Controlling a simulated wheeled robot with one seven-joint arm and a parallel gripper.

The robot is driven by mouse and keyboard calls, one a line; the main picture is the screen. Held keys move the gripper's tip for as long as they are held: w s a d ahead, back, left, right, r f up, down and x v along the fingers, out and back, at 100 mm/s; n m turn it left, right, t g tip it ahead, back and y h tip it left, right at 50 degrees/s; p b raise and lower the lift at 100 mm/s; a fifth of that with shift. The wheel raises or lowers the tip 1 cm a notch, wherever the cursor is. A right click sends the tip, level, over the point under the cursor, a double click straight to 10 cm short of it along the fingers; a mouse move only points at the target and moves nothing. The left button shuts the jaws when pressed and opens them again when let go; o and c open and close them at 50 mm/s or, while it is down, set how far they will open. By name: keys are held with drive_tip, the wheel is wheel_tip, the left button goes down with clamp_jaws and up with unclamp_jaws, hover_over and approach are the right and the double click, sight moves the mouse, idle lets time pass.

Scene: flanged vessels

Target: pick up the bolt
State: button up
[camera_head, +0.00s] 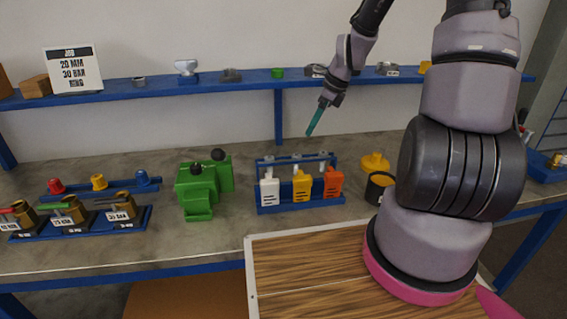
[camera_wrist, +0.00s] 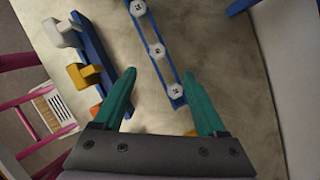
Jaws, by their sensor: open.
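Several pale hex-headed bolts sit in a blue rack (camera_head: 300,203) on the bench, above white, yellow and orange blocks. The bolts are the left one (camera_head: 269,170), the middle one (camera_head: 296,163) and the right one (camera_head: 323,160). The wrist view shows three hex heads in a row on a blue bar: a far one (camera_wrist: 138,7), a middle one (camera_wrist: 157,50) and a near one (camera_wrist: 178,91). My gripper (camera_head: 311,134) is above the rack, apart from the bolts. Its teal fingers (camera_wrist: 159,75) are spread, with nothing between them. The near head shows beside the right finger.
A green machine (camera_head: 205,185) stands left of the rack, with valves on a blue tray (camera_head: 135,219) farther left. A yellow flanged piece (camera_head: 375,162) and a dark cup (camera_head: 378,188) stand to the right. A blue shelf (camera_head: 230,82) runs behind, carrying a sign (camera_head: 73,70).

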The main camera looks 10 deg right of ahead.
approach(297, 155)
drive_tip(key=f, duration=0.2)
drive_tip(key=shift+w+a+x, duration=0.1)
drive_tip(key=shift+x, duration=1.45)
drive_tip(key=shift+w+a+x, duration=0.1)
drive_tip(key=shift+w+x, duration=0.05)
drive_tip(key=shift+x, duration=1.45)
drive_tip(key=shift+r, duration=0.2)
clamp_jaws()
